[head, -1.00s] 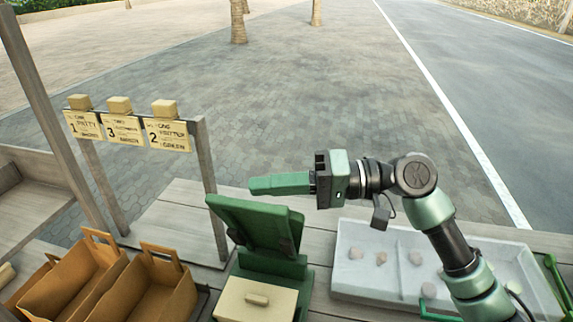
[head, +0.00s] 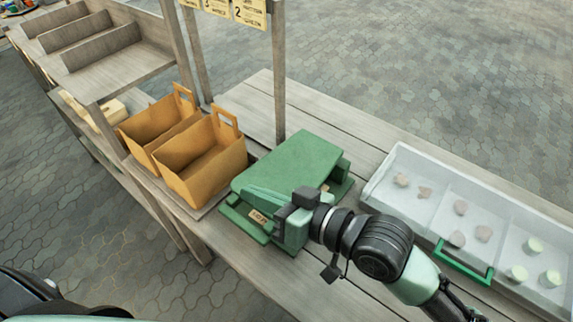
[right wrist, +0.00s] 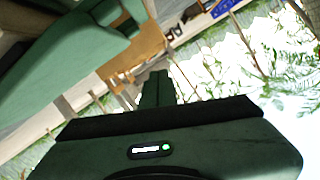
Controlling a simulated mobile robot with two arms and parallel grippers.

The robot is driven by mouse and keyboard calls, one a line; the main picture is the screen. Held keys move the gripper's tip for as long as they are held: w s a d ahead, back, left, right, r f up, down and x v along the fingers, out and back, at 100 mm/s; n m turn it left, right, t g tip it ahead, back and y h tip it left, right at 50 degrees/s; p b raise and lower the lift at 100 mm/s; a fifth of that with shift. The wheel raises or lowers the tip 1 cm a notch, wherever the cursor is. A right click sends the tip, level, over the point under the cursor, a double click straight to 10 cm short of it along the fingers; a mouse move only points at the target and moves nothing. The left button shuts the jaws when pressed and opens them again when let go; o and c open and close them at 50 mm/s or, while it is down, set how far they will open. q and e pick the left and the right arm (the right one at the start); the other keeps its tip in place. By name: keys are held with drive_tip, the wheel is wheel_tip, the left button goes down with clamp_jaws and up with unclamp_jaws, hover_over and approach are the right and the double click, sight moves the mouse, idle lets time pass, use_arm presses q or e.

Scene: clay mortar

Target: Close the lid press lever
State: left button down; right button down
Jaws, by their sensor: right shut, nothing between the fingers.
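The green press (head: 292,158) stands on the wooden counter. Its broad lid panel lies low and nearly flat over its base (head: 246,222). A small pale labelled piece (head: 259,216) shows at its front. My right gripper (head: 248,193) is shut and empty, its fingers pointing left along the near edge of the lid. I cannot tell whether they touch it. In the right wrist view the shut fingers (right wrist: 157,88) show at the middle, and a large green press part (right wrist: 48,68) fills the upper left. My left gripper is out of view.
Two brown paper carriers (head: 205,165) stand left of the press, near a wooden post (head: 279,85). A white divided tray (head: 400,205) with patties and pale green slices lies to the right, with a green handle (head: 463,262) at its front.

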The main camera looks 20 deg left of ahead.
sight(253, 226)
drive_tip(key=f+n, duration=0.1)
drive_tip(key=s+f+n, duration=0.1)
drive_tip(key=f, duration=0.1)
drive_tip(key=a+f+n+t+b, duration=0.1)
drive_tip(key=f, duration=0.1)
drive_tip(key=shift+s+f+h, duration=0.15)
drive_tip(key=shift+f+h, duration=0.1)
drive_tip(key=shift+h, duration=0.15)
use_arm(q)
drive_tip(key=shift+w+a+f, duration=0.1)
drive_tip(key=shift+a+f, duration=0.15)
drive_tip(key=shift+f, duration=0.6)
use_arm(e)
drive_tip(key=shift+s+f+n, duration=0.1)
drive_tip(key=shift+f+n, duration=0.2)
drive_tip(key=shift+f, duration=0.4)
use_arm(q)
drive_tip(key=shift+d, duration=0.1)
